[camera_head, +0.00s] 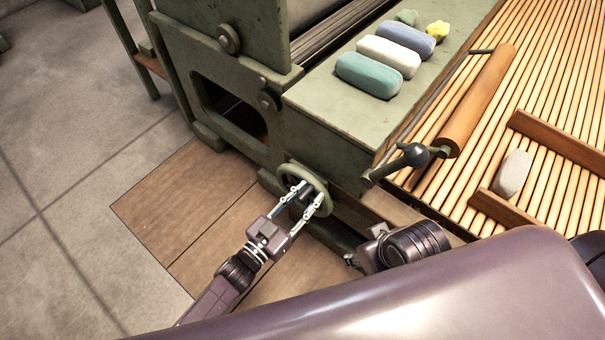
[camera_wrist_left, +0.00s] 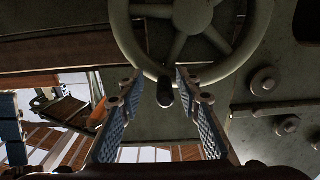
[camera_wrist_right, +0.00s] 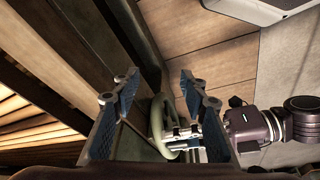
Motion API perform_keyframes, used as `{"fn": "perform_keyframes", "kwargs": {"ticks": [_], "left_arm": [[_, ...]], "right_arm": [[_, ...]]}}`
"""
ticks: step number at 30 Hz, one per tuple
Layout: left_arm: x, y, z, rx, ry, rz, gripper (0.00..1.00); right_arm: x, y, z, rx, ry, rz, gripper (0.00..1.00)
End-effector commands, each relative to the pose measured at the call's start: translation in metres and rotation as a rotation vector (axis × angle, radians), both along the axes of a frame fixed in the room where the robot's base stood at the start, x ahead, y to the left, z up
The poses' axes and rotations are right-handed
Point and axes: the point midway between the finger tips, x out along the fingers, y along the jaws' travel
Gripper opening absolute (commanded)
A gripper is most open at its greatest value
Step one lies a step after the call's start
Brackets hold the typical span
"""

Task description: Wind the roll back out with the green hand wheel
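The green hand wheel (camera_head: 325,203) sits low on the green machine's side. My left gripper (camera_head: 308,194) is at the wheel with its fingers apart. In the left wrist view the wheel (camera_wrist_left: 258,40) fills the top, and its dark knob (camera_wrist_left: 165,92) shows between the open fingers (camera_wrist_left: 159,80); I see no grip on it. My right gripper (camera_wrist_right: 156,77) is open and empty; the wheel (camera_wrist_right: 157,125) and my left gripper show beyond it. A dark roller (camera_head: 340,30) lies in the machine's top. Which roll the wheel drives cannot be told.
A wooden roller (camera_head: 478,100) with a dark crank (camera_head: 408,160) lies over the slatted bed (camera_head: 560,70). Teal, white and blue blocks (camera_head: 369,75) lie on the green top. A pale block (camera_head: 513,174) lies between wooden rails. Grey floor (camera_head: 70,150) is clear at left.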

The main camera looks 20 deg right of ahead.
Motion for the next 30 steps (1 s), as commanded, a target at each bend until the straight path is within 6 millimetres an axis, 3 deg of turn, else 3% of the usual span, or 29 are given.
{"fn": "perform_keyframes", "kwargs": {"ticks": [9, 12, 21, 30], "left_arm": [[-0.019, 0.023, 0.003, -0.001, 0.000, -0.002, 0.32], [-0.024, 0.030, 0.002, -0.001, 0.000, -0.002, 0.32], [-0.042, 0.054, 0.002, -0.002, 0.000, -0.002, 0.32], [-0.048, 0.063, 0.002, -0.004, -0.003, -0.003, 0.32]], "right_arm": [[0.001, 0.000, 0.014, 0.000, -0.003, 0.000, 0.40], [0.006, 0.001, -0.005, 0.000, 0.010, 0.000, 0.40], [0.012, 0.003, -0.040, -0.001, 0.028, 0.003, 0.40], [0.014, 0.003, -0.054, -0.001, 0.031, 0.005, 0.40]]}}
